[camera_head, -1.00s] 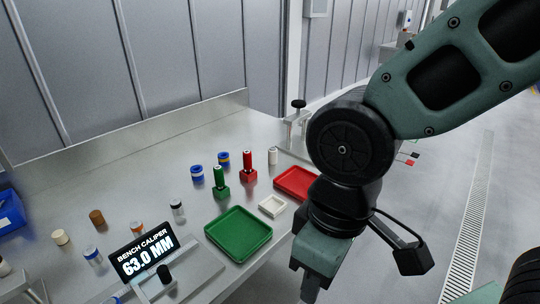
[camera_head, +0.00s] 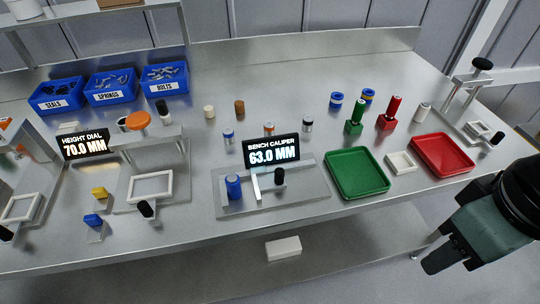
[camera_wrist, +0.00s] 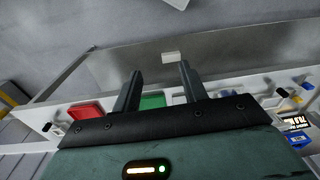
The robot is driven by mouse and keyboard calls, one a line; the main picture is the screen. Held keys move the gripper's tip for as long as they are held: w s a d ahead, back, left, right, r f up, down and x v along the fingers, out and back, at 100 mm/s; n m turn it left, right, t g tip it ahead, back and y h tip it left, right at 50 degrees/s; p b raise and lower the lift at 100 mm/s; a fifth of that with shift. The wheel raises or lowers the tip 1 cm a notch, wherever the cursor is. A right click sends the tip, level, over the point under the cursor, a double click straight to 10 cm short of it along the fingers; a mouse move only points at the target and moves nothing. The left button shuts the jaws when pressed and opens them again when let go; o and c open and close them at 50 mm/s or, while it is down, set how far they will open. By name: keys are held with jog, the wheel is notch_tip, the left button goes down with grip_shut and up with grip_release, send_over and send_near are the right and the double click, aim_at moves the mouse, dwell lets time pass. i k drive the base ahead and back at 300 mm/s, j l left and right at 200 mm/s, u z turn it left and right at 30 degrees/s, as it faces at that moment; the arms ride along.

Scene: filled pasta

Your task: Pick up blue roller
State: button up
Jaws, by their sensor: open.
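A solid blue roller (camera_head: 233,187) stands upright at the left end of the bench caliper (camera_head: 310,195), under the display (camera_head: 271,152) reading 63.0 MM. My gripper (camera_head: 432,264) is at the lower right, off the bench's front edge and far from the blue roller. In the wrist view my gripper (camera_wrist: 160,70) is open, with nothing between its fingers. The blue roller cannot be made out in the wrist view.
A green tray (camera_head: 357,194) and a red tray (camera_head: 470,157) lie right of the caliper, with a small white tray (camera_head: 400,170) between them. Green (camera_head: 355,122) and red (camera_head: 389,119) stands rise behind. The height dial display (camera_head: 86,146) is left; blue bins (camera_head: 111,98) stand at the back.

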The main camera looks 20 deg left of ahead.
aim_at(234, 190)
jog(key=k+j+z, duration=0.15)
jog(key=j, duration=0.25)
jog(key=k+j+z, duration=0.2)
jog(key=j, duration=0.15)
jog(key=k+j+z, duration=0.15)
jog(key=k+j, duration=0.1)
jog(key=j, duration=0.1)
